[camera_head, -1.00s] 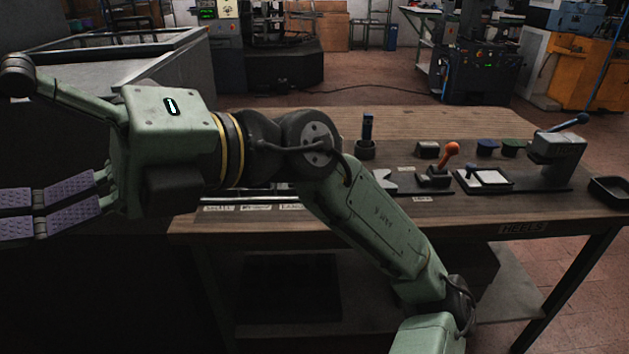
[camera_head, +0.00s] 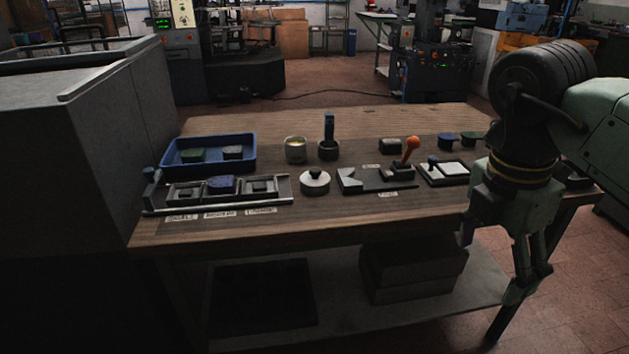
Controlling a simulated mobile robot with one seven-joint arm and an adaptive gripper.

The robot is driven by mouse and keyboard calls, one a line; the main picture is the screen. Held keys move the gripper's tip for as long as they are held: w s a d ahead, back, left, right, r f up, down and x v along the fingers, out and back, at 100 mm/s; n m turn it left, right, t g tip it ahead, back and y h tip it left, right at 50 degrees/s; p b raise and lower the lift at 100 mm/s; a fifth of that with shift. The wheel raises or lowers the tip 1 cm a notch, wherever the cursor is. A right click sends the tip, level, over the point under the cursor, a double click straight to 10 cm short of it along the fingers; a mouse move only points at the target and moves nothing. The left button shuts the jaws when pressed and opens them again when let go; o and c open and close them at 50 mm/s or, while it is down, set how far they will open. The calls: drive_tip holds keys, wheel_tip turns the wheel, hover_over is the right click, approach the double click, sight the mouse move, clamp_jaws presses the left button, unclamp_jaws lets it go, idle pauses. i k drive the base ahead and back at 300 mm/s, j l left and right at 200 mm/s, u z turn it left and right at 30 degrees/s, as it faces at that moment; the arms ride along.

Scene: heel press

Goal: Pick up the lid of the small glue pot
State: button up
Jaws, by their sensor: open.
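A round pale lid with a dark knob (camera_head: 315,181) lies on the workbench near its front middle. Behind it stands a small open pot (camera_head: 296,150) with something yellowish inside. Next to that pot, a dark pot (camera_head: 329,150) holds an upright brush-like tool with a blue-black handle. My gripper (camera_head: 514,290) hangs pointing down at the right, by the bench's front right side, well apart from the lid. It is open, and nothing shows between its fingers.
A blue tray (camera_head: 208,167) with dark blocks is at the back left. A metal rail fixture (camera_head: 217,196) lies left of the lid. A fixture with an orange-knobbed lever (camera_head: 376,178) is right of it. A grey cabinet (camera_head: 85,180) stands left of the workbench (camera_head: 300,228).

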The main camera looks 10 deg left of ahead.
sight(316, 182)
drive_tip(key=i+j, duration=0.35)
drive_tip(key=j, duration=0.15)
drive_tip(key=i+j, duration=0.75)
drive_tip(key=j, duration=0.3)
